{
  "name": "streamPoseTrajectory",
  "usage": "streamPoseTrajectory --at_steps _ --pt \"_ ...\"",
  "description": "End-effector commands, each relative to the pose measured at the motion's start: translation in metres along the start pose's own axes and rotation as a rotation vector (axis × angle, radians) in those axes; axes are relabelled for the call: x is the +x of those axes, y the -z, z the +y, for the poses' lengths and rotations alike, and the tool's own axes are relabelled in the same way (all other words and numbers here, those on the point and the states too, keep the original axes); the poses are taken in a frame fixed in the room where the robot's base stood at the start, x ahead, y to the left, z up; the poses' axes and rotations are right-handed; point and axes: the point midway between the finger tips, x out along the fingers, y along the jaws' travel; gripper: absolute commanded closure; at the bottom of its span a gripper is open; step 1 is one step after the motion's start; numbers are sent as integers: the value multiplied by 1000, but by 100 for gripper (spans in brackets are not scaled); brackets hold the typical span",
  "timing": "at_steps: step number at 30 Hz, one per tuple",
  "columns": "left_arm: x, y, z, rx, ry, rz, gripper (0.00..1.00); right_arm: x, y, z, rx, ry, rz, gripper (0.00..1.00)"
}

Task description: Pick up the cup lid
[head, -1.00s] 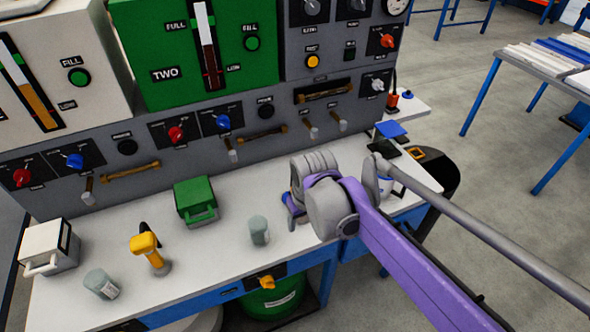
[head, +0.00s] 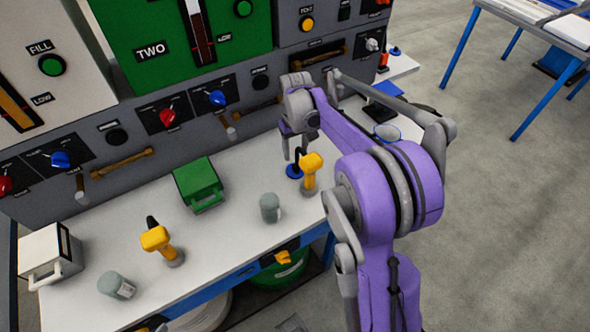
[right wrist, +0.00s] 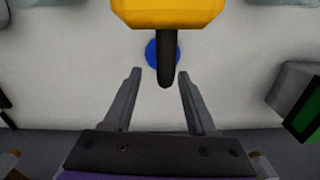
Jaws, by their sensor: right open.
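A small round blue disc (head: 294,171), which looks like the cup lid, lies on the white bench top just left of a yellow dispenser (head: 311,168). A blue-rimmed cup (head: 387,132) stands further right, beside my right arm. My right gripper (head: 293,147) points down above the disc, with its fingers apart and empty. In the right wrist view, the disc (right wrist: 156,53) lies beyond the open fingertips (right wrist: 159,72). The dispenser's black nozzle (right wrist: 165,62) covers part of the disc and reaches toward the gap between the fingers. My left gripper is not in view.
The control panel (head: 185,135) rises behind. Bare bench top lies between them.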

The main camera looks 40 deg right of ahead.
Motion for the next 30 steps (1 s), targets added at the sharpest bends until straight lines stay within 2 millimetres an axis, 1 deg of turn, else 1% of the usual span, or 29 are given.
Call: streamPoseTrajectory --at_steps 6,9,12,18,19,28,30 --pt "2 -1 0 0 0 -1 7 31 -8 -4 -1 0 0 43" --pt "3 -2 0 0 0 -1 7 43 -7 -4 -1 0 0 43" --pt "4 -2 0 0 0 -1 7 49 -8 -4 -1 0 0 43" --pt "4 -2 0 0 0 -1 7 50 -7 -4 -1 0 0 43" --pt "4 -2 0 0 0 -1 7 50 -7 -4 -1 0 0 44" --pt "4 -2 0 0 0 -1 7 49 -8 -4 0 0 0 98" --pt "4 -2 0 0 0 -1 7 49 -8 -4 0 0 0 100"
